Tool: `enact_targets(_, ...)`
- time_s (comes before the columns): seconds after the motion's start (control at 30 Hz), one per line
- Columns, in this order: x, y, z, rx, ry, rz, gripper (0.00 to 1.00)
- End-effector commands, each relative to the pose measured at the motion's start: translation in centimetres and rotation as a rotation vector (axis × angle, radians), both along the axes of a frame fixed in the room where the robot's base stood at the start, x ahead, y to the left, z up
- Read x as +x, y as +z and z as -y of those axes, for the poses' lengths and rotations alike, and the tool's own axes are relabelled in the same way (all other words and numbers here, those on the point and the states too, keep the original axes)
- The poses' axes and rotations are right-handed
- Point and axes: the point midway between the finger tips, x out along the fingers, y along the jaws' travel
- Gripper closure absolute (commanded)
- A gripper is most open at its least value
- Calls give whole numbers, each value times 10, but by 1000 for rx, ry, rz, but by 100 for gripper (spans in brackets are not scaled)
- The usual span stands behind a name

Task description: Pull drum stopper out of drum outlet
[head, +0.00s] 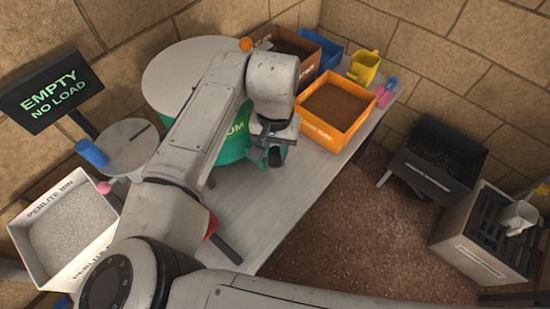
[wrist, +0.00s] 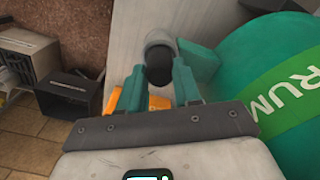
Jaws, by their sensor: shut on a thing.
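The green drum (head: 225,143) with a pale round lid stands on the grey table; its side and label also show at the right of the wrist view (wrist: 292,95). A teal block, apparently the drum outlet (wrist: 201,60), juts from the drum's side. My gripper (wrist: 157,72) is at the drum's near right side and also shows in the head view (head: 274,140). Its two teal fingers are shut on a dark round-ended piece with a grey body, apparently the drum stopper (wrist: 158,66). I cannot tell whether the stopper still sits in the outlet.
An orange bin (head: 336,113) of brown grain stands right of my gripper, with a yellow mug (head: 363,68) behind it. A perlite bin (head: 72,228) is at left, below an "EMPTY NO LOAD" sign (head: 50,97). The table's front (head: 240,222) is mostly clear.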

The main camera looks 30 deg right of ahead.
Motion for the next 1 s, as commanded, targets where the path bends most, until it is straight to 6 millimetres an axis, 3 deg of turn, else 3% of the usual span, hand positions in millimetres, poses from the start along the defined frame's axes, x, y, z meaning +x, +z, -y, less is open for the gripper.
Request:
enact_targets(0.23, 0, 0, 0, 0, 0, 0, 100)
enact_targets(1.0, 0, 5, 0, 0, 0, 0, 100)
